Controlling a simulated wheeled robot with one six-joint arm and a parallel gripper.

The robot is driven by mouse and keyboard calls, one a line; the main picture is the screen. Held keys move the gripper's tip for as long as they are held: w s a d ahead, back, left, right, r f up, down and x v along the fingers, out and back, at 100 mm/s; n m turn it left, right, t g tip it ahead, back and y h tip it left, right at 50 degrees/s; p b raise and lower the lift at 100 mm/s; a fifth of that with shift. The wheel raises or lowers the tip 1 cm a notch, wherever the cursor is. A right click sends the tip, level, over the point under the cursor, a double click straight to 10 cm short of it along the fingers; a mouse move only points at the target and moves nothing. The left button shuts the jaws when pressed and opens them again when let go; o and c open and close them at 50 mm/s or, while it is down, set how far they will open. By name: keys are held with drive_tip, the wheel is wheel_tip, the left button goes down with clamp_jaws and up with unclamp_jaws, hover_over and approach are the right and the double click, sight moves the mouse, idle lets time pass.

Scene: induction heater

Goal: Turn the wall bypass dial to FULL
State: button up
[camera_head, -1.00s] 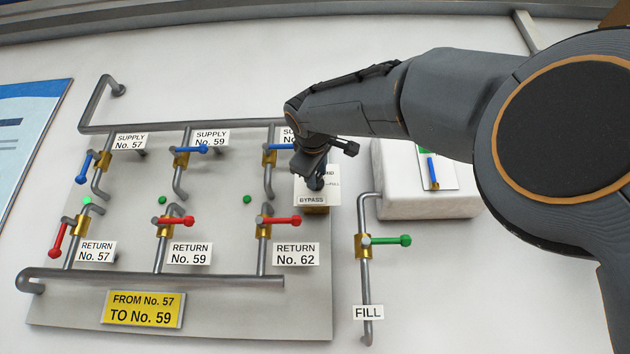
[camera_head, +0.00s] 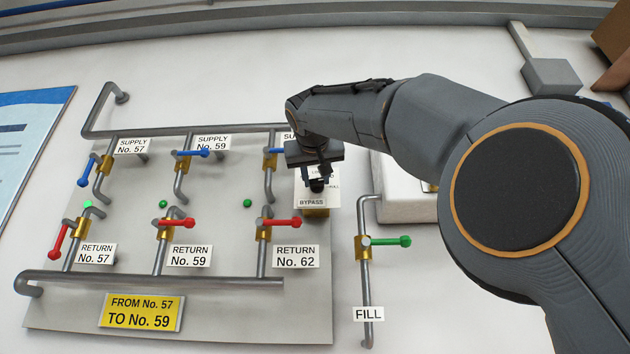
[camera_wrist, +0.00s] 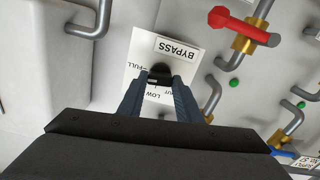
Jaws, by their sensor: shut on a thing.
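The bypass dial is a small black knob (camera_wrist: 160,71) on a white plate (camera_wrist: 136,52) labelled BYPASS. In the wrist view the plate appears upside down, with FULL at the left of the knob and LOW toward my gripper; a further word is partly hidden. My gripper (camera_wrist: 159,80) is shut on the knob, one finger on each side. In the head view my gripper (camera_head: 317,184) is in front of the plate (camera_head: 316,202) and covers most of its markings. The knob's exact pointing direction is hard to tell.
A red-handled return valve (camera_head: 280,222) and a blue-handled supply valve (camera_head: 273,160) sit left of the plate. A green-handled fill valve (camera_head: 385,241) is to its lower right. A white box (camera_head: 405,202) is partly behind my arm. Pipes run close around the plate.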

drive_tip(key=shift+f+m, duration=0.1)
drive_tip(key=shift+m, duration=0.6)
drive_tip(key=o, duration=1)
drive_tip(key=shift+o, duration=0.2)
drive_tip(key=shift+s, duration=0.1)
drive_tip(key=s+b, duration=0.2)
drive_tip(key=s, duration=0.5)
drive_tip(key=shift+s+a+b, duration=0.15)
drive_tip(key=shift+s+b, duration=0.15)
drive_tip(key=shift+b, duration=0.1)
